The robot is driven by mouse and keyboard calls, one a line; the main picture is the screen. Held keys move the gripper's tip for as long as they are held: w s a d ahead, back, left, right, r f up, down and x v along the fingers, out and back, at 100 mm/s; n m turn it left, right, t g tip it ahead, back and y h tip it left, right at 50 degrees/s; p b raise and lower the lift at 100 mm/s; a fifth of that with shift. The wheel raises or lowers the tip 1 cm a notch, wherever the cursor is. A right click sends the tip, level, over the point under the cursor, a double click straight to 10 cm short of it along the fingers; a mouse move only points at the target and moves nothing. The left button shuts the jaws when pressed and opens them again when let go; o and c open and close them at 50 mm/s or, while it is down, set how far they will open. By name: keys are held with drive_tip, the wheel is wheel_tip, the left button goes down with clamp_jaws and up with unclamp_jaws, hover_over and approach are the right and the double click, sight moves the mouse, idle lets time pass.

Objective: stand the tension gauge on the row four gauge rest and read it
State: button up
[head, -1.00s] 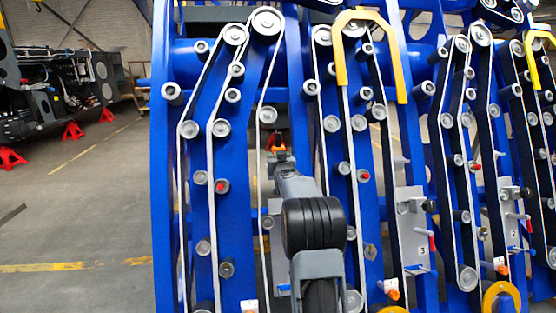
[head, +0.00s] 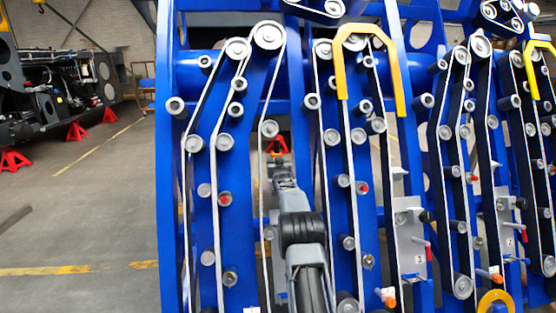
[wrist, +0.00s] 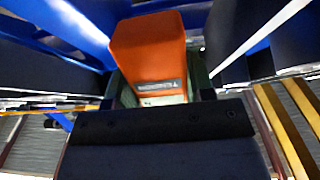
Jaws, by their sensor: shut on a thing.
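My gripper (wrist: 160,88) is shut on the tension gauge (wrist: 150,48), an orange block with a pale label and dark print at its near end. Dark fingers flank it in the wrist view. In the head view my gripper (head: 279,166) is small, at the far end of my outstretched arm, in the gap between two blue uprights. The gauge is hard to make out there. I cannot make out a row four rest; my arm covers much of that area.
Blue frame uprights (head: 257,180) with rollers and pale belts stand close on both sides of my arm. A yellow hoop guard (head: 339,75) hangs at upper right of it. Dark panels flank the gauge in the wrist view. Open floor (head: 80,220) lies left, with red stands (head: 76,131).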

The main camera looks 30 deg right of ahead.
drive_tip(key=w+f, duration=0.1)
drive_tip(key=w+d+f, duration=0.1)
drive_tip(key=f, duration=0.1)
drive_tip(key=shift+w+f, duration=0.15)
drive_tip(key=shift+f, duration=0.1)
idle(0.4)
drive_tip(key=shift+f+b, duration=0.45)
drive_tip(key=shift+b, duration=0.15)
idle(0.4)
drive_tip(key=o, duration=1.1)
drive_tip(key=shift+f, duration=0.1)
drive_tip(key=b+v, duration=0.2)
drive_tip(key=v, duration=1.1)
drive_tip(key=shift+s, duration=0.4)
drive_tip(key=shift+a, duration=0.15)
